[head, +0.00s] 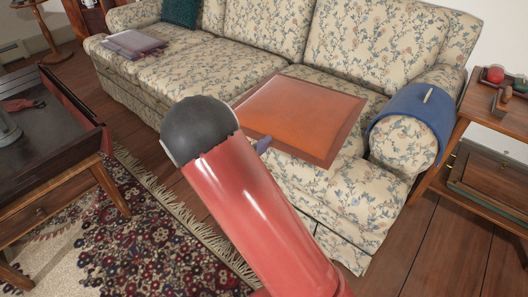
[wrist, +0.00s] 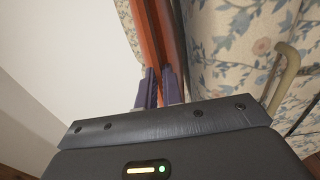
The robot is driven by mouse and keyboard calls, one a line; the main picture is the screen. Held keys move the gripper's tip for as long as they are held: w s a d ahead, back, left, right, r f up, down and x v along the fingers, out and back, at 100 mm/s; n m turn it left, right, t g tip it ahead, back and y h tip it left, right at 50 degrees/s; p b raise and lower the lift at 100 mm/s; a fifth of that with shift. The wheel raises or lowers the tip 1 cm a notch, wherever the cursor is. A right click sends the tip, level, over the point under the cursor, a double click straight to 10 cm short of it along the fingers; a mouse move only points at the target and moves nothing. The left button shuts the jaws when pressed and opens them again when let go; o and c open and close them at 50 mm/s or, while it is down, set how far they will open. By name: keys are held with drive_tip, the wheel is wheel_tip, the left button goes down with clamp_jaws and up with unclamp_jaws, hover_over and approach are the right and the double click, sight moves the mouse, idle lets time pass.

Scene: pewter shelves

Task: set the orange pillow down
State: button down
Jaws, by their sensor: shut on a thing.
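The orange pillow (head: 302,112) is a flat square with a brown border. In the head view it is over the right part of the floral sofa's seat, tilted. My gripper (head: 263,145) shows only as a small bluish tip at the pillow's near edge; my red arm hides the rest. In the wrist view, the two dark fingers of my gripper (wrist: 160,88) are shut on the edge of the orange-brown pillow (wrist: 165,35). Whether the pillow's underside touches the seat cannot be told.
The floral sofa (head: 200,75) has clear seat room left of the pillow. Folded cloths (head: 133,43) lie at its left end, and a blue cloth (head: 405,112) covers its right arm. A wooden side table (head: 478,105) stands right, and a dark table (head: 55,125) left.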

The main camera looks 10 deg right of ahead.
drive_tip(key=shift+f, duration=1.45)
drive_tip(key=c, duration=2)
unclamp_jaws()
drive_tip(key=shift+f+b, duration=0.15)
drive_tip(key=shift+b, duration=0.15)
drive_tip(key=o, duration=0.5)
drive_tip(key=shift+c, duration=0.2)
